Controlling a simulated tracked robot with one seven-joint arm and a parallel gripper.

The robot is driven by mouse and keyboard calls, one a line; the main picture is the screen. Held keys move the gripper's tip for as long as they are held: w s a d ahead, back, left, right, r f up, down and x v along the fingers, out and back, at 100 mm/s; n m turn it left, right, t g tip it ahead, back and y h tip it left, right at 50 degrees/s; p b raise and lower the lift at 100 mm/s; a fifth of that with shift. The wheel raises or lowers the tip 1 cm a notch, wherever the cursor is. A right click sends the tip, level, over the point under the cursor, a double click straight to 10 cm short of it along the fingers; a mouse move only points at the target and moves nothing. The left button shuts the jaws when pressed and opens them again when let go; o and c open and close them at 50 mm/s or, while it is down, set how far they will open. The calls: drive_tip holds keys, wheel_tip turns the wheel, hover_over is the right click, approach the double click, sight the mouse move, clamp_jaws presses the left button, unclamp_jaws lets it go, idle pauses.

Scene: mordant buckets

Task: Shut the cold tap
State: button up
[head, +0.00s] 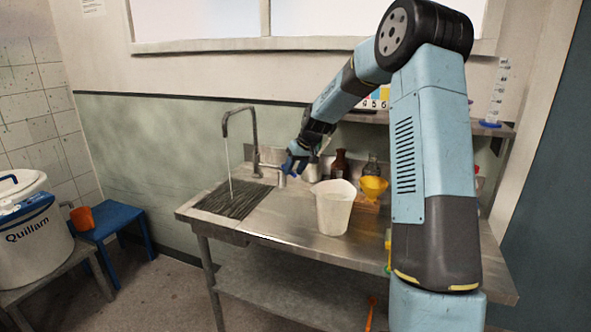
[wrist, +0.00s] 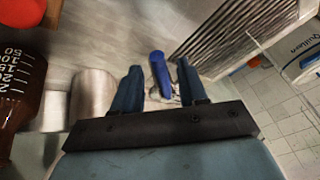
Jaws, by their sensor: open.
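The tap (head: 254,140) is a tall metal gooseneck at the back of the sink bench, and a thin stream of water (head: 229,170) runs from its spout. My gripper (head: 294,160) is just right of the tap's base. In the wrist view a blue lever (wrist: 159,70) on a metal fitting lies between the two fingers of my gripper (wrist: 159,88). The fingers are open with a gap on each side of the lever, and I see no clear contact. In the head view my gripper hides most of the lever.
The water falls on a ribbed dark drainer (head: 235,201). A white jug (head: 334,208) stands in front of my gripper. A large white Quillam bucket (head: 35,250) is at far left.

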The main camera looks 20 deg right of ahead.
clamp_jaws()
idle(0.4)
idle(0.4)
